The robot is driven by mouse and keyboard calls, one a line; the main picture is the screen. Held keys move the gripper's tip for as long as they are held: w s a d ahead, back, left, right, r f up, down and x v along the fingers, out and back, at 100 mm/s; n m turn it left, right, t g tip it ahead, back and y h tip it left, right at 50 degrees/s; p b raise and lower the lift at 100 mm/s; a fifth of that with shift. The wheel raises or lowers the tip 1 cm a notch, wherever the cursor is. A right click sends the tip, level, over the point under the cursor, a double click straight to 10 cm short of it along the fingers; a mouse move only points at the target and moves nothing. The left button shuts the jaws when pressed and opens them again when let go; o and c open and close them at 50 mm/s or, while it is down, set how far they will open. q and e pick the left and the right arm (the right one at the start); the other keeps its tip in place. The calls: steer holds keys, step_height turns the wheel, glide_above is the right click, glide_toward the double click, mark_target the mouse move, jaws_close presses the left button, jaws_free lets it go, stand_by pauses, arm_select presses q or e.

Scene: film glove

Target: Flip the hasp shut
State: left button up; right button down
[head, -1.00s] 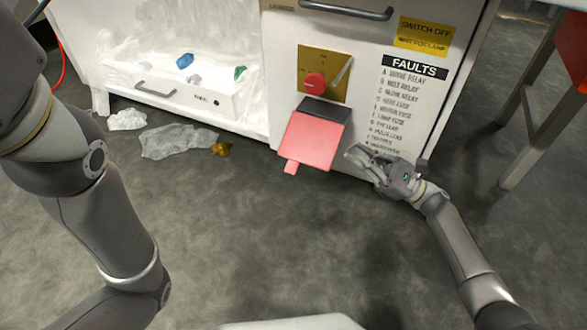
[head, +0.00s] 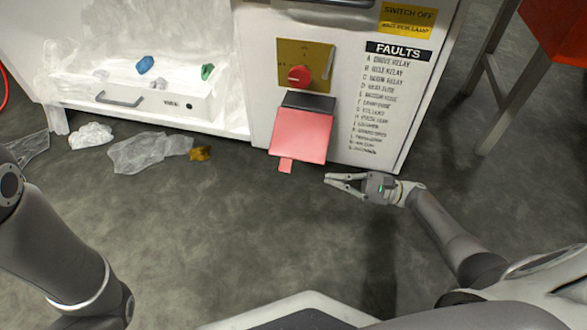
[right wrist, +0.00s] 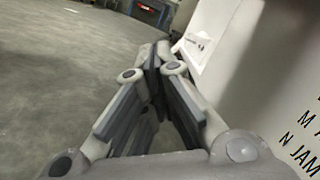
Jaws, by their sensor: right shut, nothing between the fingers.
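A pink-red flap (head: 301,135) with a small tab (head: 285,165) at its lower left slopes out from a dark grey hinge block (head: 309,102) on the white cabinet front in the head view. I take the flap to be the hasp. Above it is a brass plate (head: 318,58) with a red knob (head: 300,76). My right gripper (head: 327,180) is shut and empty, right of the tab and slightly lower, apart from it in the picture. Its closed fingertips also show in the right wrist view (right wrist: 155,58), beside the cabinet face. My left gripper is out of view.
A white drawer (head: 145,97) with a dark handle is at the left. Crumpled clear film (head: 143,152) and a brown scrap (head: 200,153) lie on the floor. A grey-legged stand (head: 498,85) with a red top is at the right.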

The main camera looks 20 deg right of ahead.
mark_target(299, 142)
steer(key=w+a+r+b, duration=0.2)
steer(key=a+r, duration=0.3)
steer(key=a, duration=0.5)
steer(key=shift+w+r+b, duration=0.15)
steer(key=shift+w+b, duration=0.05)
steer(key=shift+b, duration=0.1)
